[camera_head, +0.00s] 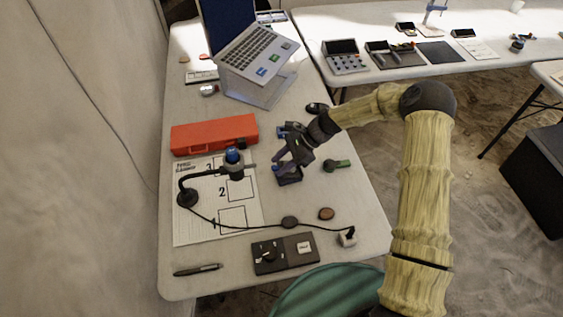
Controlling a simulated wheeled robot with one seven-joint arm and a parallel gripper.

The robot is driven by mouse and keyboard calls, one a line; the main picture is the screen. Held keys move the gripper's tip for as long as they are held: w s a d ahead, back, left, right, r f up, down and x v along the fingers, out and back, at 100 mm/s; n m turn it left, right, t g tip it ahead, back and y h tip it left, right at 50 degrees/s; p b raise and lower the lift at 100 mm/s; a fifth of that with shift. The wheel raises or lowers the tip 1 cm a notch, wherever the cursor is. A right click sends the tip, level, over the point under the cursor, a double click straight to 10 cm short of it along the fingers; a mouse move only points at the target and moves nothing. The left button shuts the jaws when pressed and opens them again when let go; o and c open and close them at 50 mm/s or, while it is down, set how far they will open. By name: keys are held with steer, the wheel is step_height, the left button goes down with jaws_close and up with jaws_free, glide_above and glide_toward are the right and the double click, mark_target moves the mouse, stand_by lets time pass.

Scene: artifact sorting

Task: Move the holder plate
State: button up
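I cannot tell for certain which thing is the holder plate. A small dark block with a purple-blue part (290,179) sits on the near table, right beside my gripper. My gripper (281,152) is low over the table at the end of my arm, just above and behind this block. Its fingers are small and dark, and I cannot tell whether they touch or hold the block. A flat dark plate (268,267) with a white label and small parts on it lies near the table's front edge, apart from my gripper.
A black stand with a blue-topped head (234,160) and a cable stands over a printed sheet (187,228) with numbered boxes. A red case (214,134) and a laptop on a stand (258,55) are behind.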

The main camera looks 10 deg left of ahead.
steer(key=b+v, duration=0.1)
steer(key=v, duration=1.6)
steer(key=shift+w+r, duration=0.15)
steer(key=shift+w, duration=0.05)
steer(key=s+d+r+n+t+h+p, duration=0.3)
steer(key=s+d+r+n, duration=0.3)
steer(key=s, duration=0.5)
steer(key=s+d+r+n+t+h+p, duration=0.2)
steer(key=s+d+r+n+t+h, duration=0.2)
steer(key=s+d, duration=0.7)
step_height(320, 180, up, 2)
steer(key=shift+r+n+h+p, duration=0.1)
steer(key=shift+n+h+p, duration=0.4)
steer(key=shift+n, duration=0.5)
steer(key=shift+d, duration=0.1)
stand_by(0.8)
